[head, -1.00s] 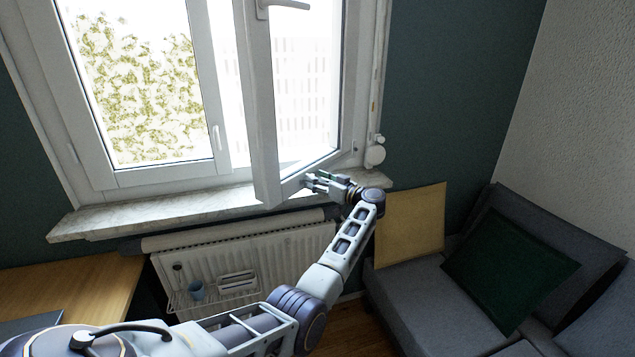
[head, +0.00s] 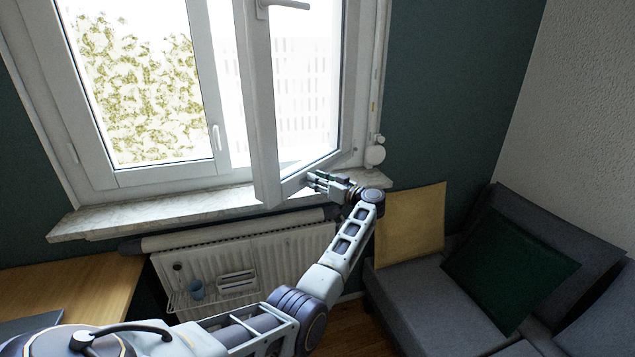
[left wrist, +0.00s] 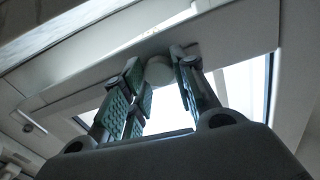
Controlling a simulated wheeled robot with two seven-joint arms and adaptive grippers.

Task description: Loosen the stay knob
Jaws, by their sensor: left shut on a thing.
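The stay knob (left wrist: 159,71) is a small, round, pale knob under the lower edge of the open window sash (head: 262,120). In the left wrist view it sits between the green-padded fingers of my left gripper (left wrist: 160,82), which are shut on it. In the head view my left gripper (head: 318,182) is at the bottom of the sash, just above the sill, and its fingers hide the knob. My right gripper is in neither view.
The marble sill (head: 150,212) runs below the window, with a white radiator (head: 280,258) under it. A window handle (head: 285,4) is at the top.

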